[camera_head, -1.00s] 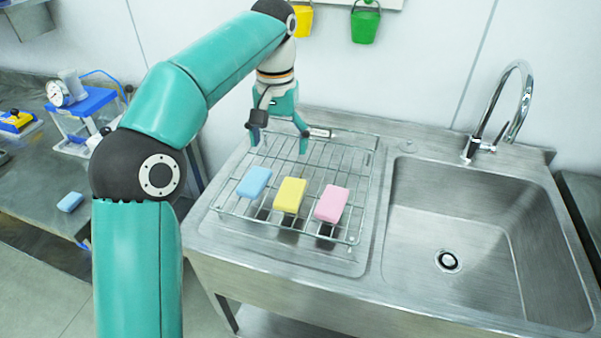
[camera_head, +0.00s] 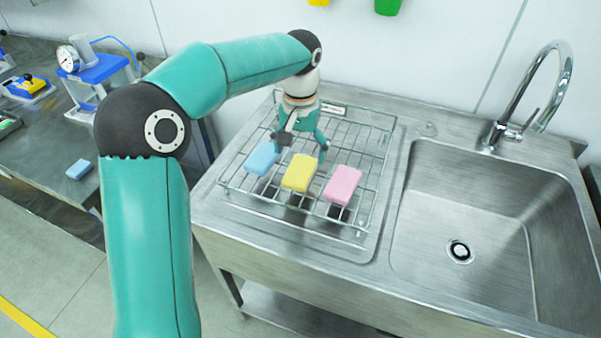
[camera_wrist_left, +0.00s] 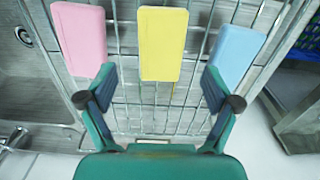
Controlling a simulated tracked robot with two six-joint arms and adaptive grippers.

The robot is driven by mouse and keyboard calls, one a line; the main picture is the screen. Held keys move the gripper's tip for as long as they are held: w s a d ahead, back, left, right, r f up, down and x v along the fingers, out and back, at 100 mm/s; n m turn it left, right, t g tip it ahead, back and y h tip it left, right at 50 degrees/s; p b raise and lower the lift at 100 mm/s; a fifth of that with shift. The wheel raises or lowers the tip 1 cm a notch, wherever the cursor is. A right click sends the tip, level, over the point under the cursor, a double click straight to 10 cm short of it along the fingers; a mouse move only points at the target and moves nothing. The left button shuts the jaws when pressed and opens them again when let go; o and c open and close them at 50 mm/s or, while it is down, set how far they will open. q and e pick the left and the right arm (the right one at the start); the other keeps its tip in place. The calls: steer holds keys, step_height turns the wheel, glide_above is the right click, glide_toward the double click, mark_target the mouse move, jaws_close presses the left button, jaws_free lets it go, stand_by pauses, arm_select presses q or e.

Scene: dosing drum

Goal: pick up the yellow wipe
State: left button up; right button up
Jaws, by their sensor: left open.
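The yellow wipe (camera_head: 299,172) lies on the wire rack (camera_head: 378,135) between a blue wipe (camera_head: 262,158) and a pink wipe (camera_head: 343,185). My left gripper (camera_head: 301,156) is open and empty just behind the yellow wipe, its fingers pointing down. In the left wrist view the yellow wipe (camera_wrist_left: 162,43) is ahead of the open left gripper (camera_wrist_left: 158,92), centred between its fingers and apart from them. The pink wipe (camera_wrist_left: 80,37) is on the left there and the blue wipe (camera_wrist_left: 237,52) on the right. My right gripper does not show.
The rack stands on a steel drainboard beside a sink basin (camera_head: 470,215) with a curved tap (camera_head: 530,95). Another blue wipe (camera_head: 79,169) lies on the grey bench at the left. A green bucket (camera_head: 387,6) hangs on the back wall.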

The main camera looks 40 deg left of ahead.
mark_target(299, 171)
arm_select(q)
steer(key=shift+s+f+p, duration=0.15)
steer(key=shift+f, duration=1.2)
steer(key=shift+s+f+p, duration=0.1)
steer(key=shift+f+p, duration=0.05)
steer(key=shift+f, duration=1.2)
steer(key=shift+c, duration=0.3)
steer(key=c, duration=0.9)
